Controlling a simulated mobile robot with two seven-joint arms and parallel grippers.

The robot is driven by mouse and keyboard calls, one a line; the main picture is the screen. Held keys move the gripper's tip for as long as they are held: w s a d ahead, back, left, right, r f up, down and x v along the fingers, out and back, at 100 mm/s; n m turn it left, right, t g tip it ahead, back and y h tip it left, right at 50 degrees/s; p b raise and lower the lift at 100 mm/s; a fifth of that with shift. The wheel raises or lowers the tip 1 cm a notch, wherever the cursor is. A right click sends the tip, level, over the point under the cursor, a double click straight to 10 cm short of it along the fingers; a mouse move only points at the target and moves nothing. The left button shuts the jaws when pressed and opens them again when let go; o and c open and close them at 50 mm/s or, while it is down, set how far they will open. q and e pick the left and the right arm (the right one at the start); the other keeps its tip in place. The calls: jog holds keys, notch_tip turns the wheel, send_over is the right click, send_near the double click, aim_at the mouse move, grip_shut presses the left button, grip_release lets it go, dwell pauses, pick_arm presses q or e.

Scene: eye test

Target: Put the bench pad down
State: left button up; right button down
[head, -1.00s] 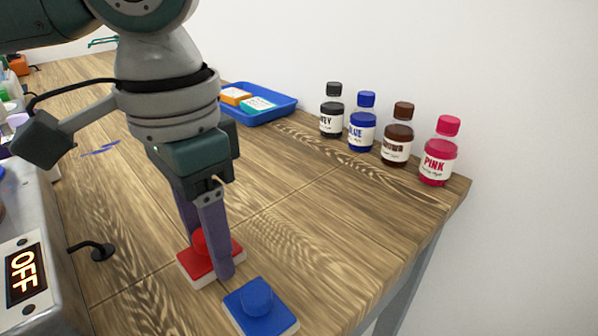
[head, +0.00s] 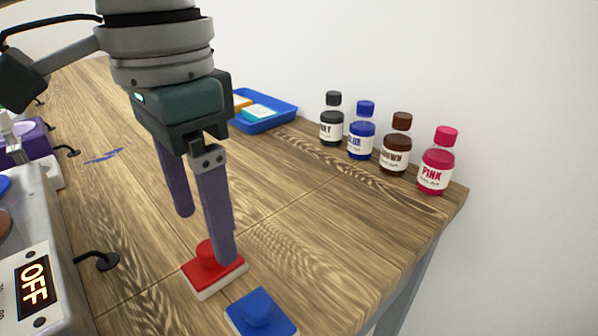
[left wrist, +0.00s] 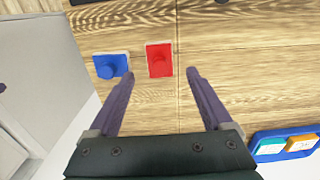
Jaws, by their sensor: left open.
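A red pad with a round knob and pale base (head: 203,282) lies flat on the wooden bench (head: 310,225). A similar blue pad (head: 262,314) lies beside it, nearer the front. Both show in the left wrist view, the red pad (left wrist: 159,60) right of the blue pad (left wrist: 112,65). I cannot tell which is meant by bench pad. My left gripper (head: 205,237) is open and empty, its purple fingers above and behind the red pad. One finger hides part of the red knob. In the left wrist view the fingertips (left wrist: 139,80) stand apart, short of the pads. My right gripper is not in view.
Bottles with black, blue, brown and pink caps (head: 362,130) line the wall side. A blue tray (head: 285,113) holds orange and teal items. A grey device with an OFF display (head: 35,284) stands at left. A black cable (head: 98,262) lies nearby.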

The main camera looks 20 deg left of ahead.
aim_at(209, 246)
pick_arm(q)
notch_tip(209, 246, up, 7)
jog(key=p, duration=0.1)
dwell(0.5)
